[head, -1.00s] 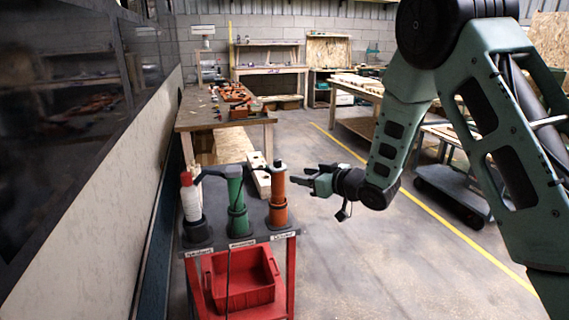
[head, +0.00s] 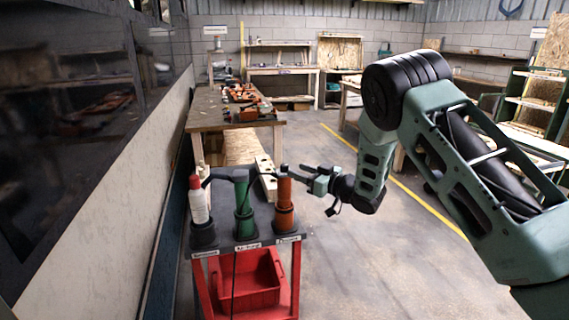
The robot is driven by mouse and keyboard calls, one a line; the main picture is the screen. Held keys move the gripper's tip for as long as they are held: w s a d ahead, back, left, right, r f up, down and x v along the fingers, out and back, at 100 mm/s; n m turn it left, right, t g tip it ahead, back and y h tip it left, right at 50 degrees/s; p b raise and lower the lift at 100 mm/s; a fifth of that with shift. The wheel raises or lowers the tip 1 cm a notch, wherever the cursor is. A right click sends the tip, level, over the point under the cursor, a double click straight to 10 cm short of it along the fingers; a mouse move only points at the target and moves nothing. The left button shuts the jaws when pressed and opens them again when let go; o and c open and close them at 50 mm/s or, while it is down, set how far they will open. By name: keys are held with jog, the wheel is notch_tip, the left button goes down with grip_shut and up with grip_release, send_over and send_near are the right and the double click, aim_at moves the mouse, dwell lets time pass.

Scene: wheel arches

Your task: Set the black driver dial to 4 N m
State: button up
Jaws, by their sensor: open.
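A small dark-topped cart (head: 228,223) bears three upright items in holders. An orange tool (head: 284,203) with a dark top stands at its right, and a green tool (head: 242,206) with a dark head in the middle. A white bottle-like item with a red top (head: 198,201) stands in a black holder (head: 203,236) at the left. I cannot make out a black driver, its dial or any scale at this size. My gripper (head: 303,175) points left, open and seemingly empty, just right of the orange tool's top. I cannot tell whether it touches it.
A red bin (head: 249,284) sits on the cart's lower level. A wooden workbench (head: 205,117) with orange tools stands behind. A wall panel (head: 100,245) runs close along the left. The floor right of the cart is open, with a yellow line.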

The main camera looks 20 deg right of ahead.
aim_at(284, 165)
jog(key=p+x, duration=0.1)
jog(key=x, duration=0.5)
jog(key=shift+w+a, duration=0.25)
jog(key=c, duration=0.9)
